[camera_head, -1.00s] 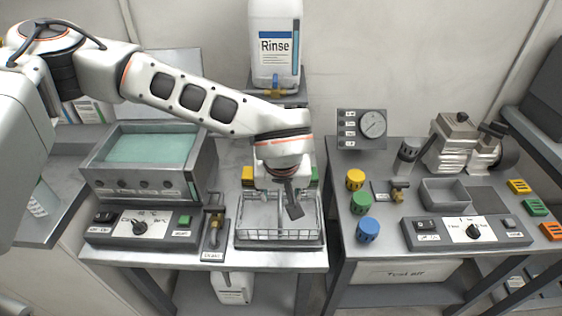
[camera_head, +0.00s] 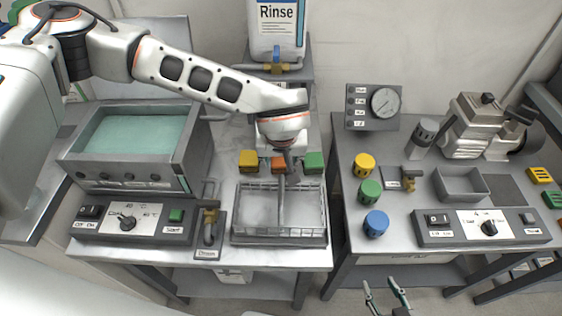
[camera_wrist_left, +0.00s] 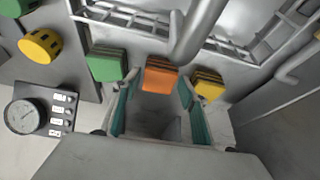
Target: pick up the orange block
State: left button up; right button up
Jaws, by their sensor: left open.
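The orange block (camera_head: 278,164) stands behind the wire basket, between a yellow block (camera_head: 248,161) and a green block (camera_head: 314,162). My left gripper (camera_head: 288,163) is at the orange block and partly covers it in the head view. In the left wrist view the orange block (camera_wrist_left: 161,77) lies ahead, between the tips of the open teal-lined fingers (camera_wrist_left: 157,90). Nothing is held; contact cannot be told. My right gripper (camera_head: 381,290) is open and empty at the bottom edge of the head view.
The wire basket (camera_head: 240,238) is directly in front of the blocks, with a bar across its middle. A water bath (camera_head: 185,165) stands left. The Rinse bottle (camera_head: 277,30) is behind on a shelf. Yellow, green and blue knobs (camera_head: 376,223) are on the right table.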

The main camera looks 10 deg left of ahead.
pick_arm(q)
jog(key=shift+x, duration=0.9)
jog(key=shift+w+r, duration=0.1)
jog(key=shift+c, duration=0.4)
jog(key=c, duration=0.9)
jog(key=shift+r, duration=0.15)
